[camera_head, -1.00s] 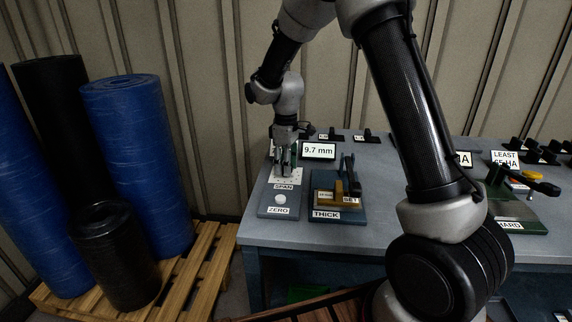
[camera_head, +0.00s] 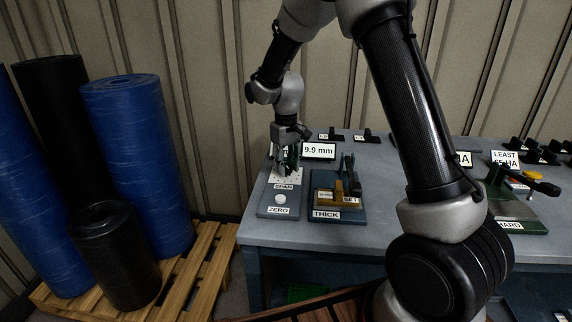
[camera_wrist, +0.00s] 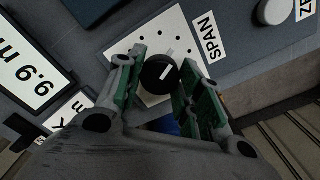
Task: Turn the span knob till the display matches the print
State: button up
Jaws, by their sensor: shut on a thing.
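The span knob (camera_wrist: 158,73) is black with a white pointer and sits on a white dial plate (camera_wrist: 118,47) with black dots, beside the SPAN label (camera_wrist: 208,38). My gripper (camera_wrist: 160,82) is around the knob with its green-padded fingers, shut on it. In the head view my gripper (camera_head: 287,165) covers the knob. The display (camera_head: 318,150) reads 9.9 mm; it also shows in the wrist view (camera_wrist: 36,80). The print on the block (camera_head: 325,195) at the THICK gauge is too small to read.
The white ZERO knob (camera_head: 280,199) is in front of the dial plate. The THICK gauge (camera_head: 326,215) with a black lever stands to the right. A HARD station is at the far right of the bench (camera_head: 360,235). Blue and black rolls stand on a pallet (camera_head: 190,262) at left.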

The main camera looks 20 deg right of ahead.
jog(key=shift+m, duration=0.6)
jog(key=o, duration=1)
jog(key=shift+o, duration=0.2)
notch_tip(320, 180, up, 12)
